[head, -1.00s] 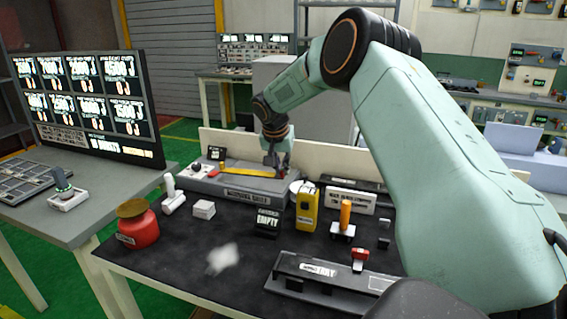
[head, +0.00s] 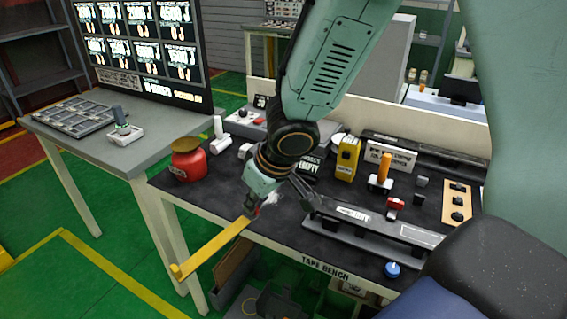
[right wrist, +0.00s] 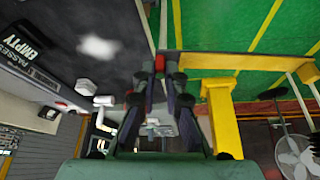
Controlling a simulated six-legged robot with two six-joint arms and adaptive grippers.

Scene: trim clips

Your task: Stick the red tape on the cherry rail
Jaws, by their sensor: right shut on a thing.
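My right gripper (head: 256,212) is shut on one end of a long flat yellow strip (head: 212,247). The strip hangs out past the front edge of the bench, its far end low and to the left. In the right wrist view the strip (right wrist: 245,62) runs right from the fingertips. A small red bit (head: 258,210) shows by the fingertips; I cannot tell what it belongs to. A dark grey rail (head: 385,228) with a white label, perhaps reading CHERRY, lies along the front of the bench, right of the gripper. I see no clear red tape strip. My left gripper is not in view.
The dark bench top (head: 215,185) carries a red pot (head: 188,163), a yellow device (head: 347,158), an orange-handled tool (head: 384,170), a small red item (head: 395,204) and a blue knob (head: 392,269). A side table (head: 85,128) stands left. Green floor is open at front left.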

